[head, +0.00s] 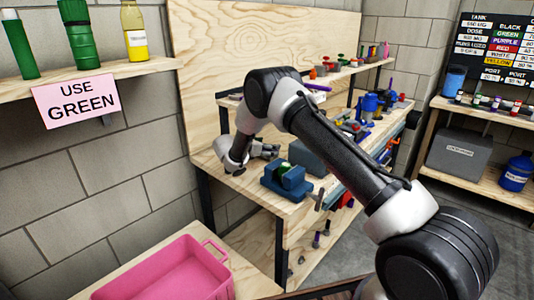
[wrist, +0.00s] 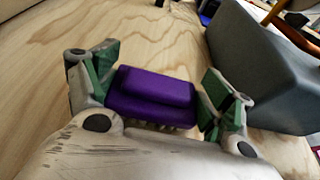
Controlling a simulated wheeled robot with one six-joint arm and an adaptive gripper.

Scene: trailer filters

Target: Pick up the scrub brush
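The scrub brush (wrist: 152,95) is a purple block with a raised top and short pale bristles along its near lower edge. It lies on the wooden bench top in the wrist view, between the two green-padded fingers of my gripper (wrist: 160,92). The fingers are wide apart, one at each end of the brush; whether the pads touch it is hard to tell. In the head view my gripper (head: 268,151) is low over the left part of the bench, and I cannot make out the brush there.
A grey box (wrist: 265,65) stands close to the right finger. In the head view a blue-green vise (head: 287,181) sits at the bench's front edge, with tools and bottles farther right. A pink bin (head: 170,272) is at the lower left. Bare wood lies left of the brush.

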